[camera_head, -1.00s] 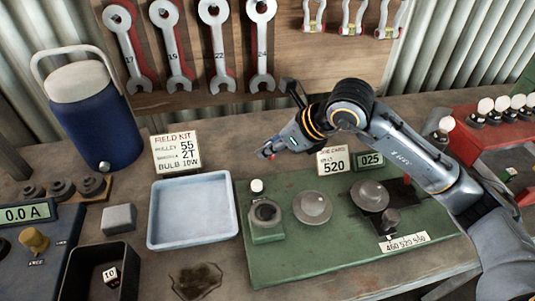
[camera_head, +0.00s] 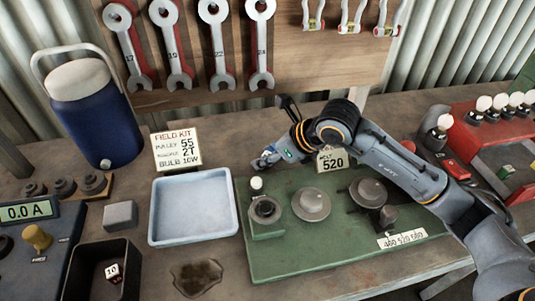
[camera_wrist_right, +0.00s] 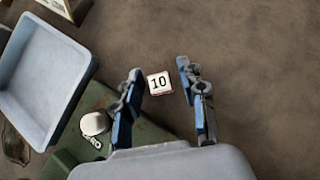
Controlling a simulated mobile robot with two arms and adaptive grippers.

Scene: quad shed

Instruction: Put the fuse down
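A small white block with reddish edges, marked 10 (camera_wrist_right: 159,83), shows between the fingers of my right gripper (camera_wrist_right: 164,75) in the right wrist view. I take it to be the fuse. The fingers are spread, with a gap on each side of it. It appears to lie on the brown bench top, though its exact height is hard to tell. In the head view my right gripper (camera_head: 265,162) is low behind the green board (camera_head: 300,258), and the fuse there is hidden. Another block marked 10 (camera_head: 112,271) lies in the black bin (camera_head: 78,275). My left gripper is out of view.
The pale blue tray (camera_head: 193,240) is left of the green board, and its wall shows in the wrist view (camera_wrist_right: 62,45). A white-topped knob (camera_wrist_right: 94,123) stands close to the left finger. Bench right of the fingers is clear.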

